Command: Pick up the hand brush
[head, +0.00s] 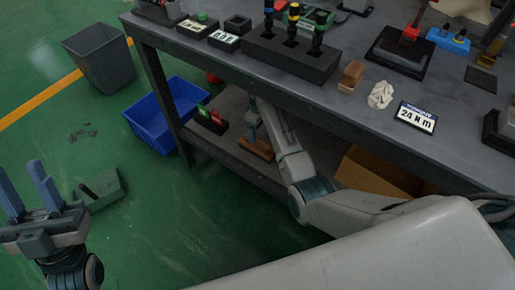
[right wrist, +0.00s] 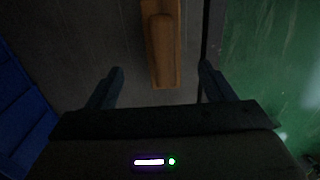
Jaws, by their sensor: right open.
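The hand brush, with a brown wooden back and handle, lies on the lower shelf under the workbench in the head view (head: 258,149). It also shows at the top middle of the right wrist view (right wrist: 163,50). My right gripper (head: 253,122) reaches in under the bench top, above the brush. In the right wrist view its fingers (right wrist: 161,70) are spread, with the near end of the brush between them in the picture and nothing gripped. My left gripper (head: 22,172) is open and empty at the far left, fingers up, over the floor.
The bench top (head: 270,85) overhangs my right arm and carries a torque sign (head: 416,117), a rag (head: 381,95) and several tools. A blue bin (head: 152,138) stands left of the shelf. A cardboard box (head: 372,176) is to the right. A green dustpan (head: 100,190) lies on the floor.

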